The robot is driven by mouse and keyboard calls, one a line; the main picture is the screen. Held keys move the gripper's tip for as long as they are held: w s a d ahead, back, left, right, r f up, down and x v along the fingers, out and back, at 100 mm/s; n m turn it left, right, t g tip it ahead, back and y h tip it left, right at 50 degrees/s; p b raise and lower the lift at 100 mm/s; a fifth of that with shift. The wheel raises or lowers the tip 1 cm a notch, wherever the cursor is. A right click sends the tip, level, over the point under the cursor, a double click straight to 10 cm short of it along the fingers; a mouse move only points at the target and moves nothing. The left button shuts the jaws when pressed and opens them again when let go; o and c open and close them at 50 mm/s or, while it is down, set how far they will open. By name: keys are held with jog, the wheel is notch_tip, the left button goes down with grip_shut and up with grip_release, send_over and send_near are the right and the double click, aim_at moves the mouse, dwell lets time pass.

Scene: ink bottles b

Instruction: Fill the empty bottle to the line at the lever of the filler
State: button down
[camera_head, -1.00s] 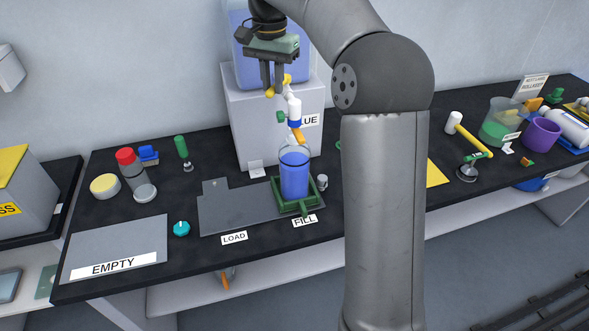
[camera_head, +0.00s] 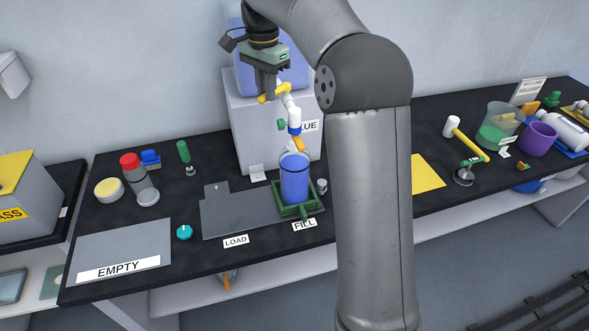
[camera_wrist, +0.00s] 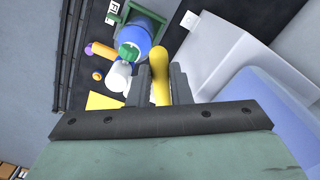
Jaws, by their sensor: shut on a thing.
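The bottle (camera_head: 295,180) is clear and stands upright in a green holder (camera_head: 299,210) at the FILL label. Blue liquid stands high in it, just under the rim. I cannot make out the line. The filler (camera_head: 246,125) is a grey box with a blue tank on top, and its spout (camera_head: 295,127) hangs over the bottle. My gripper (camera_head: 270,93) is shut on the yellow lever (camera_wrist: 160,82) of the filler, which shows between the two fingers in the wrist view. The bottle (camera_wrist: 130,38) appears beyond the fingers there.
A grey plate (camera_head: 237,212) with a LOAD label lies left of the holder. A teal knob (camera_head: 184,232) and the EMPTY mat (camera_head: 120,250) lie further left, with a red-capped bottle (camera_head: 138,178) behind. My arm hides the bench to the right of the bottle.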

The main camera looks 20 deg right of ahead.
jog(key=shift+w+m, duration=0.2)
jog(key=shift+m, duration=0.1)
jog(key=shift+r, duration=0.1)
jog(key=shift+w+a+r+m+p, duration=0.2)
jog(key=shift+m+p, duration=0.1)
jog(key=shift+p, duration=0.2)
jog(key=shift+w+a+f+m+p, duration=0.15)
jog(key=shift+w+m+p, duration=0.3)
jog(key=shift+m+p, duration=0.3)
jog(key=shift+w+f+m+p, duration=0.1)
jog(key=shift+w+m+p, duration=0.4)
jog(key=shift+m, duration=0.45)
